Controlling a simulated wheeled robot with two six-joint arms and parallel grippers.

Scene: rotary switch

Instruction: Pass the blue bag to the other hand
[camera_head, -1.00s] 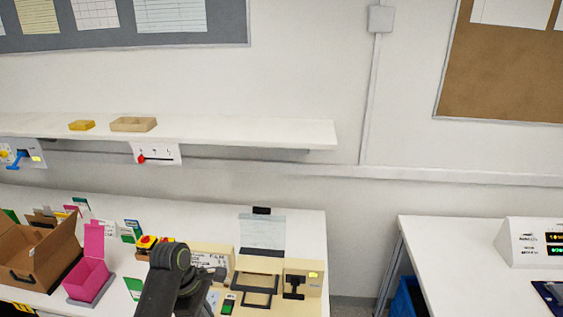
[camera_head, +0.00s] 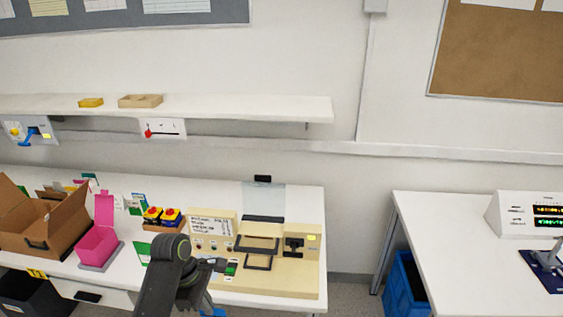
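My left arm rises from the bottom edge, left of centre, in front of the table. Its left gripper (camera_head: 203,303) is dark, partly hidden by my own arm links and cut off by the bottom edge; its fingers cannot be made out. A small bright blue patch (camera_head: 216,312) shows right beside it at the bottom edge. It may be part of the blue bag, but too little shows to tell, or to tell whether the gripper holds it. My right gripper is not in view.
A cardboard box (camera_head: 45,225), a pink box (camera_head: 97,243), red-and-yellow switches (camera_head: 162,216) and a beige machine (camera_head: 265,260) stand on the left table. A blue bin (camera_head: 405,288) stands under the right table (camera_head: 450,250). A floor gap separates the tables.

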